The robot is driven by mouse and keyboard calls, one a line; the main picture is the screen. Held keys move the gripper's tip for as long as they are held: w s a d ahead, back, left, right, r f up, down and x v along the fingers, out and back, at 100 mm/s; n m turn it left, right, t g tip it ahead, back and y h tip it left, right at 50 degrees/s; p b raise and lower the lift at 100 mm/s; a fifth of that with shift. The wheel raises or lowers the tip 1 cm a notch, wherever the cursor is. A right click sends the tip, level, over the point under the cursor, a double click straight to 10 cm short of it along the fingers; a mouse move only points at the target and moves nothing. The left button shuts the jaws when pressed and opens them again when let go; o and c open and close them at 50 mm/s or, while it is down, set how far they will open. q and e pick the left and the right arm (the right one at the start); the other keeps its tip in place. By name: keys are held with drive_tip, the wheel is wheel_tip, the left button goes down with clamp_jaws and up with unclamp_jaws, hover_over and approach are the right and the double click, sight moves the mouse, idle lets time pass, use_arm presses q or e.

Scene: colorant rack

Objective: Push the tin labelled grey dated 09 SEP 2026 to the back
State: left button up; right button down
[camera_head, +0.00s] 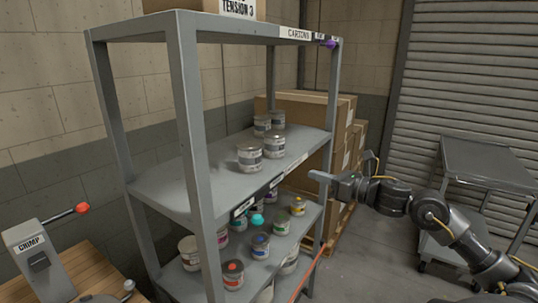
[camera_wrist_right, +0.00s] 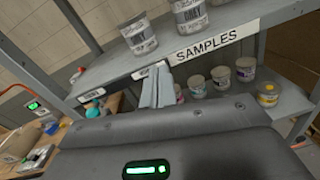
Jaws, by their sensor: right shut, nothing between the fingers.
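Several grey tins stand on the middle shelf (camera_head: 195,178). Two are at the front, a left one (camera_head: 249,158) and a right one (camera_head: 274,146). Two more, a left one (camera_head: 261,125) and a right one (camera_head: 277,119), stand farther back. The wrist view shows two tins above the shelf edge, a left one (camera_wrist_right: 138,36) and a right one (camera_wrist_right: 190,15), whose tilted label seems to read grey. I cannot read any date. My right gripper (camera_head: 320,176) is shut and empty, outside the rack near its right post. Its fingers (camera_wrist_right: 156,88) show before the shelf edge, touching no tin. My left gripper is out of view.
The lower shelf (camera_head: 282,240) holds several colour-topped tins. The rack's post (camera_head: 328,130) stands by my right gripper. Cardboard boxes (camera_head: 345,120) stand behind, and a grey cart (camera_head: 485,160) is at right. A wooden bench with a crimp device (camera_head: 38,262) is at left.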

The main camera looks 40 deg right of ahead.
drive_tip(key=a+r+n+y, duration=0.1)
drive_tip(key=a+r+n, duration=0.2)
drive_tip(key=p, duration=0.2)
approach(260, 156)
drive_tip(key=w, duration=0.3)
drive_tip(key=shift+w+a+r+p, duration=0.15)
drive_tip(key=shift+w+a+p, duration=0.2)
drive_tip(key=shift+w+p, duration=0.2)
drive_tip(key=shift+w+a+r+p, duration=0.2)
drive_tip(key=shift+w+a+p, duration=0.2)
drive_tip(key=shift+w, duration=0.25)
drive_tip(key=shift+w+a+f+p, duration=0.1)
drive_tip(key=shift+w+f+p, duration=0.1)
drive_tip(key=shift+w, duration=0.1)
drive_tip(key=shift+w+a+f+p, duration=0.1)
drive_tip(key=shift+w+p, duration=0.05)
drive_tip(key=shift+w, duration=0.15)
